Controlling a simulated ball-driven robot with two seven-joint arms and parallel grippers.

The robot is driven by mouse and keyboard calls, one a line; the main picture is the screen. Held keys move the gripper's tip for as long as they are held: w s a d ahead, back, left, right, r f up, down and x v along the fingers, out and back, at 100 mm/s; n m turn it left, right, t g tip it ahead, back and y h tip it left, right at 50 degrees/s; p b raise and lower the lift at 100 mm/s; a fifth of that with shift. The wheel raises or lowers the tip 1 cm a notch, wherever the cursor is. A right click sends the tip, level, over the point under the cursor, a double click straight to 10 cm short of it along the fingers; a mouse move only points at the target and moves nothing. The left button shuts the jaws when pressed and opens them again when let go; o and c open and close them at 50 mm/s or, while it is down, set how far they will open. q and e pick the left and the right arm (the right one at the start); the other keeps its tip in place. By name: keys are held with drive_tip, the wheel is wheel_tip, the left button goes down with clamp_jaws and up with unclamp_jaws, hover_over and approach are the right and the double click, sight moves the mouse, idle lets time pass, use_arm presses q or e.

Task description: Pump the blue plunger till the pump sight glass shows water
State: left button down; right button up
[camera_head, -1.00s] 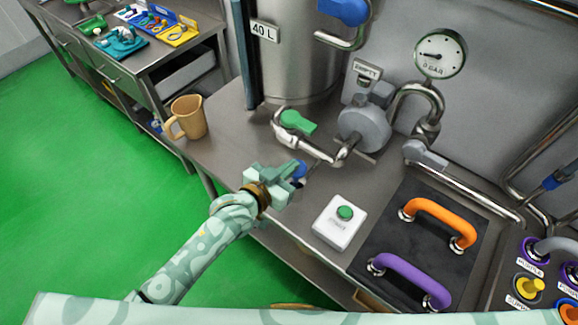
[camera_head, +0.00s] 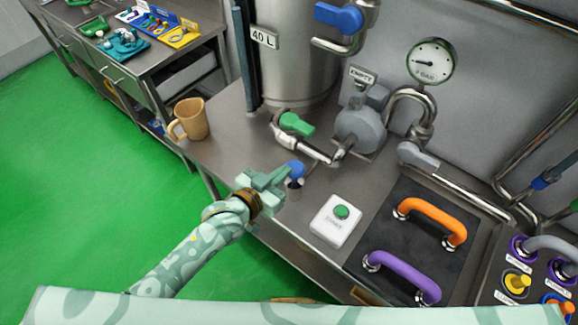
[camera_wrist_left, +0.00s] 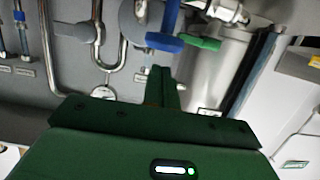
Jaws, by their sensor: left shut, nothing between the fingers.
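The blue plunger (camera_head: 295,169) stands at the table's front edge, in front of the grey pump (camera_head: 358,128). My left gripper (camera_head: 284,177) is shut and empty, just left of the plunger's blue top; I cannot tell whether they touch. In the left wrist view my shut fingers (camera_wrist_left: 164,82) point towards a blue T-shaped handle (camera_wrist_left: 165,42), seen upside down. A label above the pump (camera_head: 362,75) reads EMPTY. My right gripper is not in view.
A green valve handle (camera_head: 296,124) sits behind the plunger. A white box with a green button (camera_head: 336,220) stands to its right, beside a dark mat with orange (camera_head: 432,217) and purple (camera_head: 402,275) handles. A tan jug (camera_head: 190,119) stands at left. A gauge (camera_head: 431,62) hangs behind.

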use_arm(q)
drive_tip(key=v, duration=0.7)
drive_tip(key=shift+a, duration=0.1)
drive_tip(key=r, duration=0.1)
drive_tip(key=r+p, duration=0.1)
drive_tip(key=r, duration=0.1)
drive_tip(key=shift+s+d+r+p, duration=0.1)
drive_tip(key=shift+d+r+p, duration=0.15)
drive_tip(key=shift+r+p, duration=0.1)
idle(0.3)
drive_tip(key=b, duration=0.1)
hover_over(294, 174)
drive_tip(key=f, duration=0.1)
drive_tip(key=a+f, duration=0.1)
drive_tip(key=shift+f, duration=0.25)
wheel_tip(294, 174, down, 3)
drive_tip(key=shift+r+b, duration=0.1)
drive_tip(key=shift+b, duration=0.5)
drive_tip(key=shift+f, duration=0.6)
